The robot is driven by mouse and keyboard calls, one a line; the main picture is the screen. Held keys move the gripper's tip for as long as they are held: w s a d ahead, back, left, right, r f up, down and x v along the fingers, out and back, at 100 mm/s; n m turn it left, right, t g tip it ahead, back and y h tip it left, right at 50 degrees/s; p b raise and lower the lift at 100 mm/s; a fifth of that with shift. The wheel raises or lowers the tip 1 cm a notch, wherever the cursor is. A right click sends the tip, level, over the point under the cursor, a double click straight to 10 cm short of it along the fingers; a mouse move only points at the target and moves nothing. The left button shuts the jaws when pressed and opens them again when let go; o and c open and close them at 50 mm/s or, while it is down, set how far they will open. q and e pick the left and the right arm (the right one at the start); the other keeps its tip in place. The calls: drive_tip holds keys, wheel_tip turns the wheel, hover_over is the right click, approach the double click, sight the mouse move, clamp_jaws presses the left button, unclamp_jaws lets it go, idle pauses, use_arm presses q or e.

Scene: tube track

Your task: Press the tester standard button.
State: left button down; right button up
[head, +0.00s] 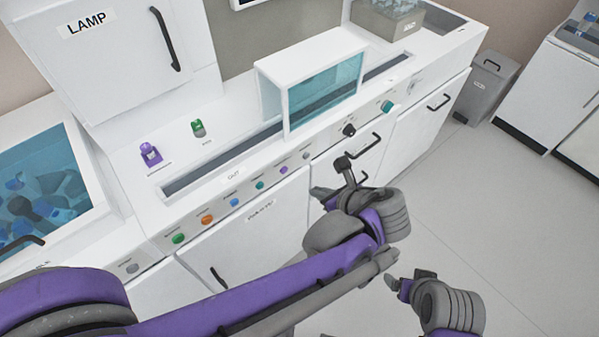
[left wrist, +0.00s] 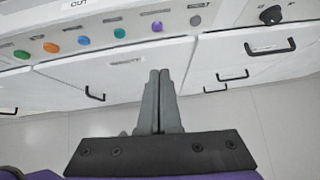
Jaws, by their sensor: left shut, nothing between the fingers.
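A row of small coloured buttons runs along the white counter's front panel: green (head: 178,239), orange (head: 207,219), blue (head: 234,202), teal (head: 259,185), purple (head: 284,169) and grey (head: 306,156). Their labels are too small to read, so I cannot tell which is the tester standard button. My left gripper (head: 318,192) is shut and empty, in front of the panel and apart from it. In the left wrist view its fingertips (left wrist: 158,72) show just below the purple button (left wrist: 157,26). My right gripper (head: 391,284) is low at the right, its jaws unclear.
A black knob (head: 349,130) and another teal button (head: 387,106) sit further right on the panel. Cabinet doors with black handles (left wrist: 95,93) lie below. A glass-fronted box (head: 325,90) stands on the counter. The floor at right (head: 500,220) is clear.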

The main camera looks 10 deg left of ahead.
sight(284, 170)
use_arm(q)
drive_tip(key=shift+s+a, duration=0.1)
drive_tip(key=w+a+r+x, duration=0.1)
drive_tip(key=r+x, duration=0.1)
drive_tip(key=x, duration=1)
drive_tip(key=shift+w+a, duration=0.45)
drive_tip(key=shift+f, duration=0.15)
